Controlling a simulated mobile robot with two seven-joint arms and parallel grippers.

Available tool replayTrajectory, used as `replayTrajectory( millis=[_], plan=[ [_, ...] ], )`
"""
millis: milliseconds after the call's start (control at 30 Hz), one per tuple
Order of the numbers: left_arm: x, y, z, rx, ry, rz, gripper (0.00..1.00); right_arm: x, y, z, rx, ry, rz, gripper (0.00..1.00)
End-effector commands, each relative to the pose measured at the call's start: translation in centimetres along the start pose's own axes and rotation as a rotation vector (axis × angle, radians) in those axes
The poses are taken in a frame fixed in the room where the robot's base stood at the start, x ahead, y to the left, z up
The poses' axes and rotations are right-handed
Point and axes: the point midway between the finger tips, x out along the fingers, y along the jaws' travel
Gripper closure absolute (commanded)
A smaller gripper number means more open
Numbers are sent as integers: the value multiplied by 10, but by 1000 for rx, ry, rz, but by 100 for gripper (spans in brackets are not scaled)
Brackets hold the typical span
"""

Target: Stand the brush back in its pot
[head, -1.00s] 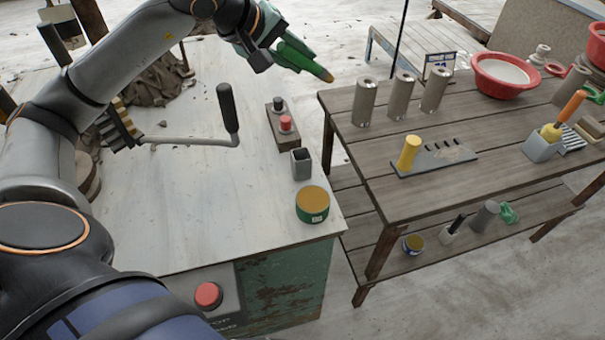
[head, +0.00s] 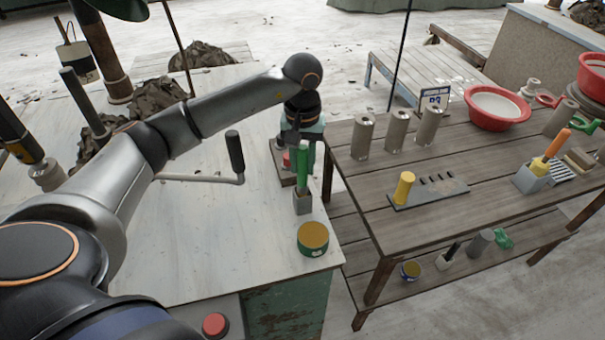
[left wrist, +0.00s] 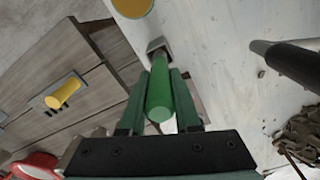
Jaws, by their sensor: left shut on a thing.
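The green-handled brush (head: 303,160) is upright in my left gripper (head: 301,153), which is shut on its handle. The square grey pot (head: 302,203) stands on the pale worktop directly below. The brush's lower end is at the pot's mouth; I cannot tell how deep it reaches. In the left wrist view the green handle (left wrist: 161,98) lies between the two fingers of the gripper (left wrist: 159,80), and its far end lines up with the pot (left wrist: 156,44). My right gripper is not in view.
A green tin (head: 313,237) stands just in front of the pot. A red-button box (head: 285,165) is behind it, and a black-handled crank (head: 235,155) is to the left. The wooden bench (head: 370,190) with cylinders and basins is to the right.

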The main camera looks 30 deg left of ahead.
Motion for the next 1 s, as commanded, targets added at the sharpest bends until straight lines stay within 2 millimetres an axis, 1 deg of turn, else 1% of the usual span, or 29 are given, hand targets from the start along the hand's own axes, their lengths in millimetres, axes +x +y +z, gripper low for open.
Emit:
replayTrajectory(
  millis=[233,300,433,467,700,733,1000],
  plan=[
    [32,0,1,0,-2,-1,100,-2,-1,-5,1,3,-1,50],
    [35,0,0,0,0,0,100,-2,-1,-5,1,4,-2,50],
    [35,0,0,0,1,1,100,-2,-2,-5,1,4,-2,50],
    [35,0,0,0,0,0,68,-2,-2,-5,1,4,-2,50],
    [35,0,0,-1,1,1,41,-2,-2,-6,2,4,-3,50],
    [35,0,0,-1,1,1,39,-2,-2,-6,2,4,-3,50],
    [33,0,0,-1,2,1,39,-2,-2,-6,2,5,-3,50]
  ],
)
